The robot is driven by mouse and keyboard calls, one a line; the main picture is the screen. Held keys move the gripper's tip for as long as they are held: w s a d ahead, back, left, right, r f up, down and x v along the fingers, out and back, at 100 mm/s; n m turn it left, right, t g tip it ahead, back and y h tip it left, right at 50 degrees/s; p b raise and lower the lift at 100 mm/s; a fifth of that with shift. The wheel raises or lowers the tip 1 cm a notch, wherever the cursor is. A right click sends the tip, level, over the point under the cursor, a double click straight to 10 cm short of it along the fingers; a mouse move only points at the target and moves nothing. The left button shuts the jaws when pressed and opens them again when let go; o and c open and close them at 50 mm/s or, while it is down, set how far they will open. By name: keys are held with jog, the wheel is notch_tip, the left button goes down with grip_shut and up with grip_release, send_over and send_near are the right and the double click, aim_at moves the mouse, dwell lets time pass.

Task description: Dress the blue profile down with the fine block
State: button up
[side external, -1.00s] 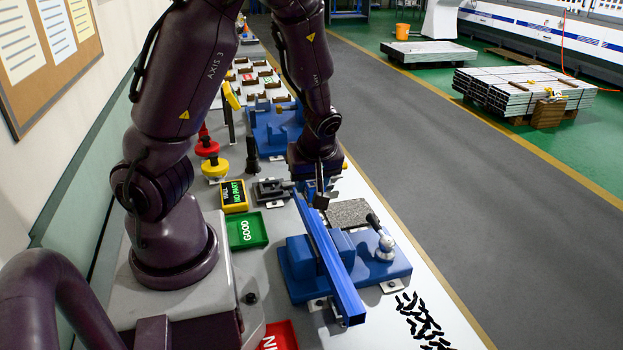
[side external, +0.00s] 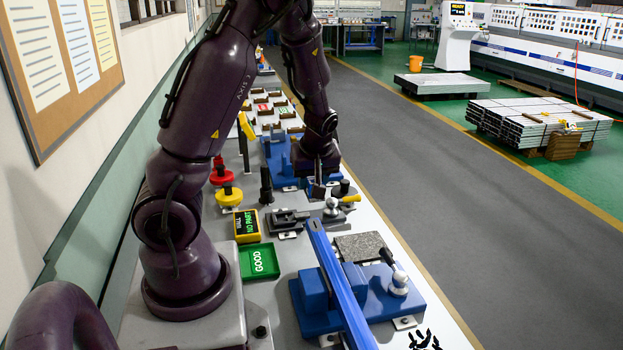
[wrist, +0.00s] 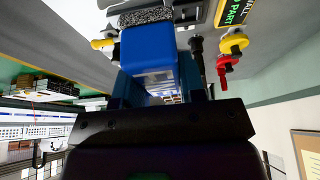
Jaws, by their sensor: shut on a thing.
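The blue profile (side external: 343,290) is a long bar lying across a blue clamping fixture (side external: 405,300), its near end cut off by the frame. My gripper (side external: 317,183) is beyond the profile's far end and looks apart from it. In the wrist view, my gripper (wrist: 155,85) is shut on a blue block (wrist: 148,46), apparently the fine block. A speckled grey strip (wrist: 146,16) shows at the block's far end; I cannot tell whether it belongs to the block. In the side view the block is small and dark under my gripper.
A speckled grey pad (side external: 362,247) lies right of the profile. A lever clamp (side external: 398,280) stands on the fixture. A green GOOD tray (side external: 259,262), a yellow NO PART box (side external: 247,226) and a grey vise (side external: 288,222) stand left. Black pieces (side external: 424,340) lie in front.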

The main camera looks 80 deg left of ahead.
jog(key=shift+f, duration=2.7)
jog(key=shift+d+f, duration=0.65)
jog(key=shift+f, duration=0.3)
jog(key=shift+c, duration=0.3)
jog(key=shift+d, duration=2.25)
jog(key=shift+a, duration=2.8)
notch_tip(320, 180, up, 8)
send_over(317, 229)
jog(key=a, duration=0.4)
jog(key=shift+a+r, duration=0.15)
jog(key=shift+a, duration=0.05)
